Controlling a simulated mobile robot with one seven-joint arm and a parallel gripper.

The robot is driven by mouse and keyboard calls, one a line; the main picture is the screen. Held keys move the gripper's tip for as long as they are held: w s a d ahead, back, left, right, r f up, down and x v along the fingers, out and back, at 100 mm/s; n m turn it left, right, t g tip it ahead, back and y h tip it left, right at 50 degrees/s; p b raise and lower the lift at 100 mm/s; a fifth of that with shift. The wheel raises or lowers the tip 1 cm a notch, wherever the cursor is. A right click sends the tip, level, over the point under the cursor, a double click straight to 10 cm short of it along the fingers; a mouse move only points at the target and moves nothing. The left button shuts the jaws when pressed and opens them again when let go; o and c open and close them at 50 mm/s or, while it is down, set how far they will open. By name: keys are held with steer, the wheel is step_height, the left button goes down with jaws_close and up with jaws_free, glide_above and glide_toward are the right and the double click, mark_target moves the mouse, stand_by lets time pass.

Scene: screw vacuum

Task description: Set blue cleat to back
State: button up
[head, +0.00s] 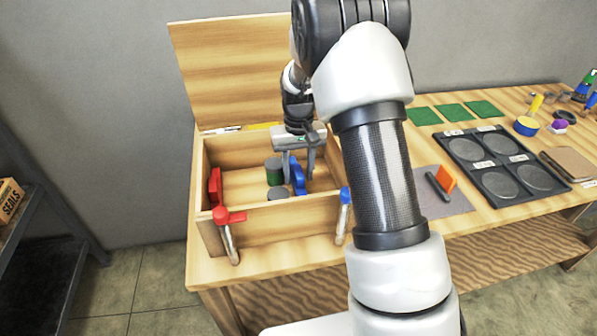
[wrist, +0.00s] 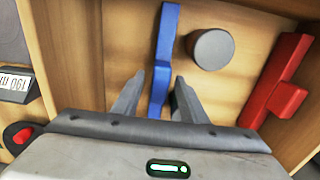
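The blue cleat (head: 299,178) stands inside the open wooden box, right of the middle. In the wrist view the blue cleat (wrist: 165,55) is a long, narrow blue piece running down between my fingers. My gripper (head: 308,165) reaches down into the box at the cleat. Its fingers (wrist: 157,95) are apart, one on each side of the cleat, with narrow gaps visible. The cleat's lower end is partly hidden by the gripper body.
A red cleat (head: 215,187) stands at the box's left wall. Grey-topped cylinders (head: 274,172) stand near the blue cleat. Red (head: 228,216) and blue (head: 345,195) handled clamps are on the box's front. The raised lid (head: 230,70) stands behind. A dark tray (head: 497,160) lies to the right.

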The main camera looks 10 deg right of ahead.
jaws_close()
steer(key=shift+d, duration=1.8)
jaws_free()
steer(key=shift+a, duration=0.1)
steer(key=shift+r, duration=0.1)
step_height(320, 180, up, 17)
steer(key=p, duration=0.2)
steer(key=shift+r, duration=0.15)
